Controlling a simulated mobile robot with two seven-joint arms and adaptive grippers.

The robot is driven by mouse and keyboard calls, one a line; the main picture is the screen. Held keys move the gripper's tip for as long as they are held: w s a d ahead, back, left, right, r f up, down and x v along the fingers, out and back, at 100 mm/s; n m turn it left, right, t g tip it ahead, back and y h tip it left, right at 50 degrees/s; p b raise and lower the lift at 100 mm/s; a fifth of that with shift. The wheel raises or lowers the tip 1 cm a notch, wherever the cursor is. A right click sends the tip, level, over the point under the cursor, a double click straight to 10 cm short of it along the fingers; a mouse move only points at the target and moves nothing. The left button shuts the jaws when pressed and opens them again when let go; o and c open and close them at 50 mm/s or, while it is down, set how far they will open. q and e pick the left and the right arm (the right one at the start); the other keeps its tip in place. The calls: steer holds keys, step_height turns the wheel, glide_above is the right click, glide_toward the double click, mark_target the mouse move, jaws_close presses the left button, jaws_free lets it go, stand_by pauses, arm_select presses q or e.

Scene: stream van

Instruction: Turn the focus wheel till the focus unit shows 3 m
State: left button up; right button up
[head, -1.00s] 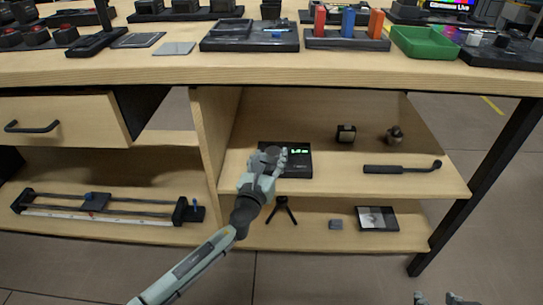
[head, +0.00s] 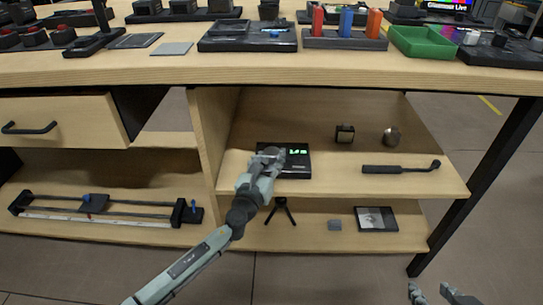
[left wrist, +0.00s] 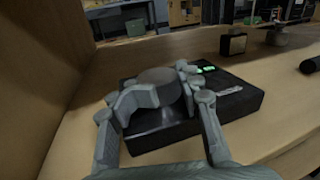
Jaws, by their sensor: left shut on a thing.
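The focus unit (head: 296,168) is a black box on the middle shelf, near the upright divider. Its green display (head: 298,152) is lit, but the digits are too small to read surely; in the left wrist view the display (left wrist: 206,69) is also unreadable. The focus wheel (left wrist: 158,80) is a dark round knob on top of the unit. My left gripper (head: 268,157) is shut on it, with a finger at each side in the left wrist view (left wrist: 155,92), and mostly hides it in the head view. My right gripper (head: 432,293) is open and empty at the bottom right edge, away from the shelves.
The wooden divider (head: 207,140) stands close to the left of the unit. On the same shelf are a small black cube (head: 345,134), a round grey-brown thing (head: 391,137) and a black handle (head: 400,168). A small tripod (head: 281,208) stands on the shelf below.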

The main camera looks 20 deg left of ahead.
arm_select(q)
steer(key=shift+a, duration=0.5)
steer(key=o, duration=1.3)
steer(key=shift+d, duration=0.1)
steer(key=shift+d, duration=0.1)
steer(key=shift+s, duration=0.35)
steer(key=s, duration=1.1)
steer(key=shift+s, duration=0.15)
